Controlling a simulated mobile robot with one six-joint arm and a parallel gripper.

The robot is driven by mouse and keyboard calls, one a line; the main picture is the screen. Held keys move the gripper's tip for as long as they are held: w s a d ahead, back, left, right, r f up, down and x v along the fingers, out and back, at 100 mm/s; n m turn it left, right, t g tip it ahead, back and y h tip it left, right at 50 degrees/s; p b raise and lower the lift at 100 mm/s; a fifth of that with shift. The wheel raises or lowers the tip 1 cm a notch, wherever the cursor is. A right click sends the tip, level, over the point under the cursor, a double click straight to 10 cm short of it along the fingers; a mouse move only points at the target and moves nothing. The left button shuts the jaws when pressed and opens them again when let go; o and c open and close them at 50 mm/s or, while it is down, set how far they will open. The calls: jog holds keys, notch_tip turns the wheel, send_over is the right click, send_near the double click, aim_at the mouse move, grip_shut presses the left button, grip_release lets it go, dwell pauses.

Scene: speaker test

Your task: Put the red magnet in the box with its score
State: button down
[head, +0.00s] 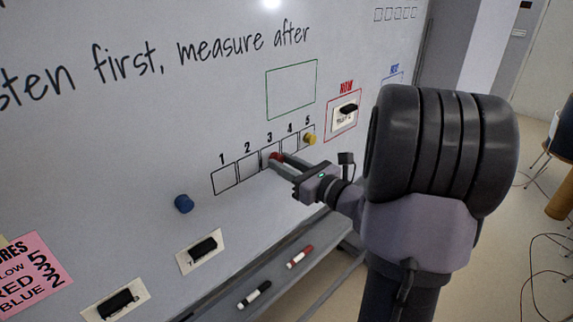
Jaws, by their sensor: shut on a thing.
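The red magnet (275,156) is between the fingertips of my gripper (279,160), which is shut on it. It is at box 3 (264,153) on the whiteboard; fingers partly hide it, and I cannot tell whether it touches the board. Box 1 (224,181), box 2 (247,170) and box 4 (290,143) look empty. The yellow magnet (310,139) is at box 5. The blue magnet (184,203) is on the board, below and left of box 1. The pink score note (30,275), cut by the left edge, reads RED 3, BLUE 2 and "LOW" 5.
Cards with black clips or magnets (202,250) hang low on the whiteboard (110,170); another is in the red NOW frame (343,115). A green frame (291,90) is empty. Black (254,294) and red (300,257) markers lie on the tray below. A chair is far right.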

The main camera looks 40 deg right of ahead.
jog(key=shift+w, duration=0.55)
dwell(0.9)
jog(key=c, duration=0.6)
grip_release()
jog(key=shift+c, duration=0.2)
jog(key=shift+s, duration=0.1)
jog(key=s+b, duration=0.1)
jog(key=s, duration=0.5)
jog(key=shift+s+d, duration=0.2)
jog(key=shift+s, duration=0.2)
jog(key=shift+b, duration=0.3)
